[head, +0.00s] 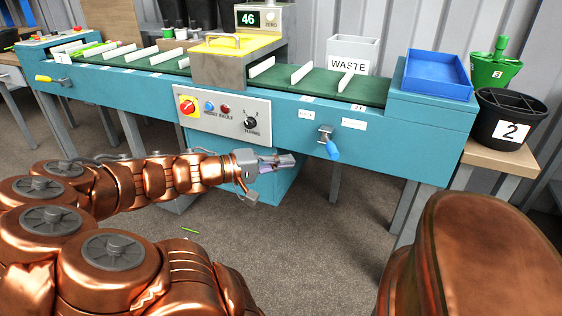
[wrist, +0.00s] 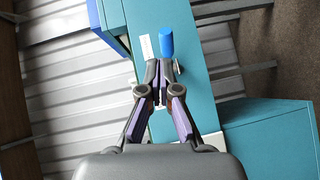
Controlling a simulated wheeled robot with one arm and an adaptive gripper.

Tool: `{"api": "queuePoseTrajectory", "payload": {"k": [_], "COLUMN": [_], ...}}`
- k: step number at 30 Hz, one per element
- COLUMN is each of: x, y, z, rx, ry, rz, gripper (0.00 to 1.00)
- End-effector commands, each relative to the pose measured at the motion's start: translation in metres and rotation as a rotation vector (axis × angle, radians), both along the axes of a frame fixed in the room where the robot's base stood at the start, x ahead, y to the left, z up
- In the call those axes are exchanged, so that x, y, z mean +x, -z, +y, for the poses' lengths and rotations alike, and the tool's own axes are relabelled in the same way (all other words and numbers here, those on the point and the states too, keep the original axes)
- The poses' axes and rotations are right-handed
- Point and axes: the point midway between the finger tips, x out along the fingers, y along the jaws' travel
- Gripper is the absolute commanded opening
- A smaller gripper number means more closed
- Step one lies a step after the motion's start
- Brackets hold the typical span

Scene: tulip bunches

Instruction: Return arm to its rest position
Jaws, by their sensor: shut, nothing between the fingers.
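My arm stretches from the lower left toward the machine in the head view. My gripper (head: 284,160) is shut and empty, held in front of the teal machine (head: 390,140), below its control panel. It sits left of the blue-handled lever (head: 329,143) and apart from it in that view. In the wrist view my gripper (wrist: 161,98) has its fingertips together, with the blue handle (wrist: 166,43) beyond them. I cannot tell the exact gap between fingertips and machine.
A control panel (head: 224,118) with a red knob is on the machine front. A green belt (head: 315,84) with white dividers runs along the top. A waste bin (head: 352,54), blue tray (head: 437,72), green bucket (head: 492,70) and black bucket (head: 510,118) stand at right. Grey floor (head: 300,250) is open.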

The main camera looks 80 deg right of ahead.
Motion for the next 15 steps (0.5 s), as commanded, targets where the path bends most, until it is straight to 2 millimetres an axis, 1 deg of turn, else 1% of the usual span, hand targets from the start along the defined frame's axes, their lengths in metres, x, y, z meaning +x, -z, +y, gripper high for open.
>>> {"api": "queuePoseTrajectory", "payload": {"k": [6,15], "x": [0.0038,0.0043], "y": [-0.0015,-0.0019], "z": [0.0087,0.0100], "rx": [0.000,0.001], "ry": [0.001,0.001], "rz": [0.000,-0.001], "gripper": [0.00,0.00]}}
